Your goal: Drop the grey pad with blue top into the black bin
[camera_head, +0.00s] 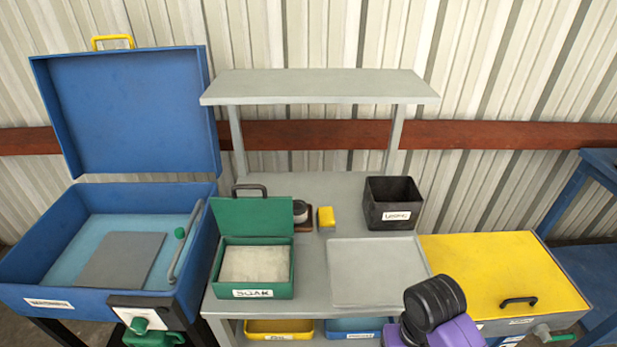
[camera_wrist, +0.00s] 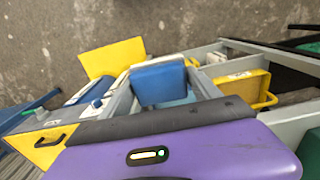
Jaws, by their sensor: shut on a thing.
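The black bin (camera_head: 393,213), open at the top with a white label, stands on the right of the grey bench, below the raised shelf. It looks empty as far as its inside shows. A blue block with a pale grey edge (camera_wrist: 158,80) shows just beyond that edge and appears to be the grey pad with blue top, held in the jaws. In the head view my purple and black arm is at the bottom right, and the pad is not visible.
A green open-lidded box (camera_head: 254,290), a yellow block (camera_head: 326,219) and a flat grey tray (camera_head: 378,270) are on the bench. A blue open-lidded tank (camera_head: 30,292) stands left, a yellow-lidded chest (camera_head: 490,265) right. The raised shelf (camera_head: 320,86) overhangs the bench's back.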

